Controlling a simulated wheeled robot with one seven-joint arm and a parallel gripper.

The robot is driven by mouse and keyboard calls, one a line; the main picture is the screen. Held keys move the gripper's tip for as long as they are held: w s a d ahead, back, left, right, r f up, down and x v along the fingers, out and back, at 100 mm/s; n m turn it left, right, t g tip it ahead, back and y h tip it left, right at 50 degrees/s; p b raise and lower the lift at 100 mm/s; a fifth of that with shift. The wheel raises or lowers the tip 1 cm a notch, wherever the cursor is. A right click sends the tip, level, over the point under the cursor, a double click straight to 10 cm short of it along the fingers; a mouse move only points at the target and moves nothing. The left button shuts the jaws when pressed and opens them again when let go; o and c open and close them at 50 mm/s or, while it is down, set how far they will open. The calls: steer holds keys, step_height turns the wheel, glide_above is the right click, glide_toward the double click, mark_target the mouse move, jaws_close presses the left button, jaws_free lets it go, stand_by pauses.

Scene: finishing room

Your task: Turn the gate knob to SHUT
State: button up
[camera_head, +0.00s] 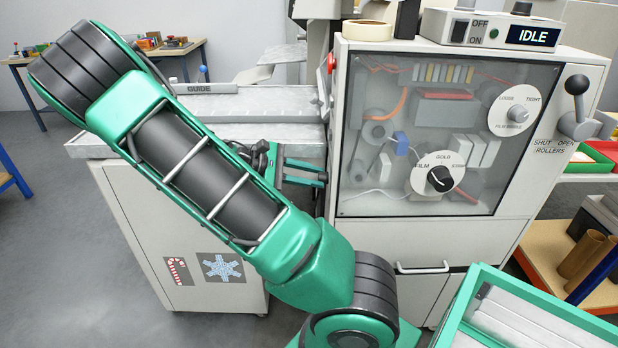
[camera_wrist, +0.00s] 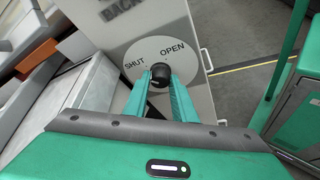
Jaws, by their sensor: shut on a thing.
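The gate knob (camera_wrist: 160,72) is a small black knob on a round pale dial (camera_wrist: 187,56) in the wrist view. The dial reads SHUT on the left and OPEN on the upper right. The two green fingers of my gripper (camera_wrist: 160,82) are shut on the knob, one on each side. I cannot tell clearly which word the knob points to. In the head view my gripper (camera_head: 305,172) reaches right to the left side of the machine cabinet (camera_head: 425,240), and the dial and knob are hidden there.
The cabinet front carries a FILM/GOLD knob (camera_head: 440,179), a film-brake knob (camera_head: 517,104) and a rollers lever (camera_head: 577,110). The display box (camera_head: 500,30) reads IDLE. A metal feed table (camera_head: 255,105) with a GUIDE bar lies behind my arm. A green-rimmed tray (camera_head: 480,280) stands at front right.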

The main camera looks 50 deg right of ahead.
steer(key=shift+f, duration=0.1)
steer(key=o, duration=1)
steer(key=shift+o, duration=0.2)
steer(key=shift+w, duration=0.1)
steer(key=v, duration=1)
steer(key=shift+w+a, duration=0.15)
steer(key=shift+a, duration=0.2)
steer(key=s+d+f+m+t+y, duration=0.15)
steer(key=s+m+y, duration=0.25)
steer(key=s+y, duration=0.45)
steer(key=s+a+r+m+t+y, duration=0.2)
steer(key=s+a+r+m+t, duration=0.2)
steer(key=s+a, duration=0.5)
steer(key=s+m+t, duration=0.2)
steer(key=s, duration=0.1)
steer(key=shift+s+a+r+t, duration=0.2)
steer(key=shift+a+t, duration=0.1)
steer(key=shift+t, duration=0.05)
